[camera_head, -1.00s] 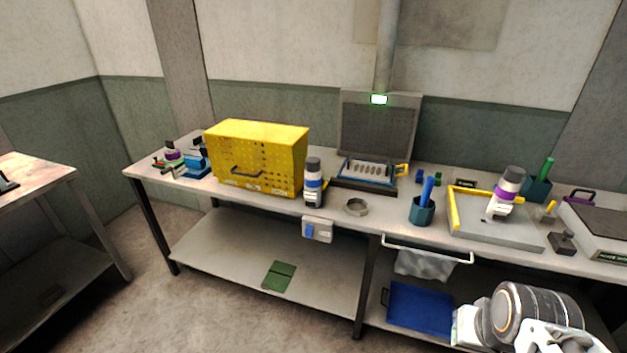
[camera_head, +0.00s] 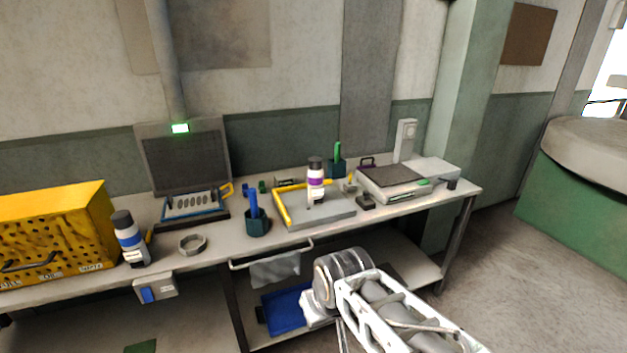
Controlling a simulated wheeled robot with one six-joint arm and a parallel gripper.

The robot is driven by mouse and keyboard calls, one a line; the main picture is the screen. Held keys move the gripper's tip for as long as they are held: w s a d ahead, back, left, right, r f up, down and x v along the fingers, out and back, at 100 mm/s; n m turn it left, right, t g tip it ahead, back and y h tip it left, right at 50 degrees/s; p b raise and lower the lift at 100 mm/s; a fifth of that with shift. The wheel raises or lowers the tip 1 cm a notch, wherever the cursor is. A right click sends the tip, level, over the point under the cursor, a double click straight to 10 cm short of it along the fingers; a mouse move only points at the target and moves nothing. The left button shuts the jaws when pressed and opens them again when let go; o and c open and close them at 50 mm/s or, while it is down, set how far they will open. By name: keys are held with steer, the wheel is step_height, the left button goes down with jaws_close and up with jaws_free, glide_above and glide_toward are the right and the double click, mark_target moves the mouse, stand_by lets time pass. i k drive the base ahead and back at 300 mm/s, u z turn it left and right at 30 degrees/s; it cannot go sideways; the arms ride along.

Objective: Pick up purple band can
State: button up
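The purple band can (camera_head: 316,182) is a white can with a dark cap and a purple band. It stands upright on a grey tray (camera_head: 322,217) with a yellow frame along its left and back edges, on the workbench. My arm shows at the bottom of the view, in front of the bench and below the can. My gripper's fingertips cannot be made out, so I cannot tell whether it is open or shut. Nothing touches the can that I can see.
A similar can with a blue band (camera_head: 130,238) stands beside the yellow perforated box (camera_head: 60,235). A teal cup (camera_head: 257,222) with blue sticks is left of the tray. A scale-like device (camera_head: 395,180) is to the right. A rail (camera_head: 270,256) runs along the bench front.

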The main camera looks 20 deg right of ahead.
mark_target(315, 189)
steer(key=k, duration=0.5)
steer(key=z, duration=0.75)
steer(key=i, duration=1.95)
steer(key=u, duration=0.75)
